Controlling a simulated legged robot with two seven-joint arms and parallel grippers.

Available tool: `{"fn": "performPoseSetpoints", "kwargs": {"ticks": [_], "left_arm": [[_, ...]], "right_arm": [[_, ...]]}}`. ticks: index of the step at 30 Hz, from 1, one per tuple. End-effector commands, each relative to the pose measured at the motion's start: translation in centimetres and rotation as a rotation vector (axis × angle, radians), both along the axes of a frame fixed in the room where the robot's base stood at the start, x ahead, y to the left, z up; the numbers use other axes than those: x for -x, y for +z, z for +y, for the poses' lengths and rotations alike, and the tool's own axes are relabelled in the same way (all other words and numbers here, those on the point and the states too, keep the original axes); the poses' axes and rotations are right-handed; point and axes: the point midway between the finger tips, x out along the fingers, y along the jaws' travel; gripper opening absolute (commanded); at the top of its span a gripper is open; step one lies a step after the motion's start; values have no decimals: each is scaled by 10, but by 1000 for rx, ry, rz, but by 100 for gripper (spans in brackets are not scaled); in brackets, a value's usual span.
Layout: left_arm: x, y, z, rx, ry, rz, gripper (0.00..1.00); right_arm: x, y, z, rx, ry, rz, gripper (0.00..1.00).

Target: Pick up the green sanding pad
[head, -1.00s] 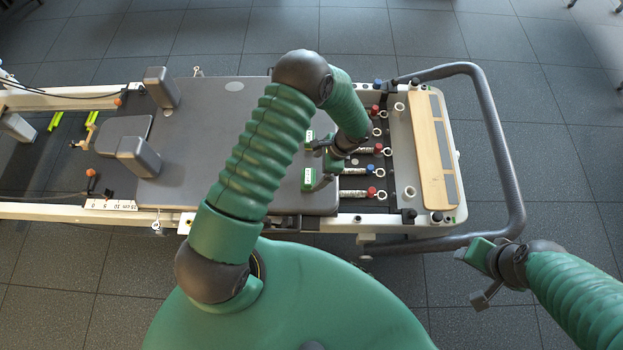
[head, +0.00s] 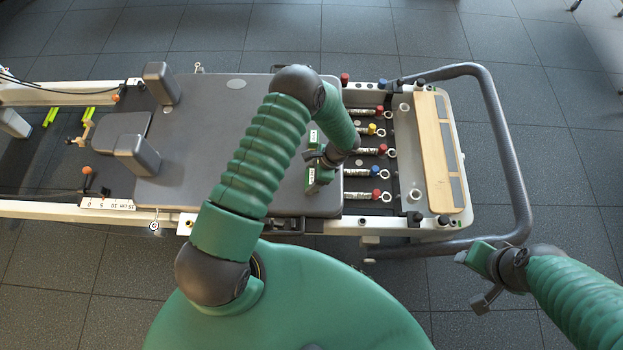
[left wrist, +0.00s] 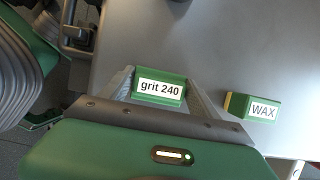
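The green sanding pad, labelled "grit 240" (left wrist: 160,87), lies between the two fingers of my left gripper (left wrist: 160,92) in the left wrist view. The fingers flank it closely on both sides; I cannot tell whether they press on it. In the head view the left gripper (head: 320,172) is down over the grey carriage with the pad at it, partly hidden. A green block labelled "WAX" (left wrist: 261,109), with a yellow end, sits just right of the pad in the wrist view, apart from the fingers. My right gripper (head: 478,278) is off the front right, its fingers apart and empty.
The grey carriage (head: 205,130) is a flat, mostly clear surface with shoulder blocks (head: 162,83) at its left. Springs with coloured ends (head: 365,150) and a wooden footboard (head: 430,150) lie to the right. A grey tubular bar (head: 505,140) loops around that end.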

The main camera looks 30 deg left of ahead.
Motion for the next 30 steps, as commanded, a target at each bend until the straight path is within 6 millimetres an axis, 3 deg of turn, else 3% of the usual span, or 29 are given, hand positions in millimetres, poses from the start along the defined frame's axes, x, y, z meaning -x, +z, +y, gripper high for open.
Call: {"fn": "performPoseSetpoints", "kwargs": {"ticks": [1,8,17,26,30], "left_arm": [[0,0,0,0,0,-1,58],[0,0,0,0,0,-1,30],[-1,4,0,0,-1,-2,30],[-1,42,0,-1,-1,-2,30],[25,41,-20,0,-6,3,30]], "right_arm": [[0,0,0,0,0,0,47],[0,0,0,0,0,0,47],[0,2,0,0,0,0,47],[0,16,0,0,0,0,47],[0,19,0,0,0,0,47]]}}
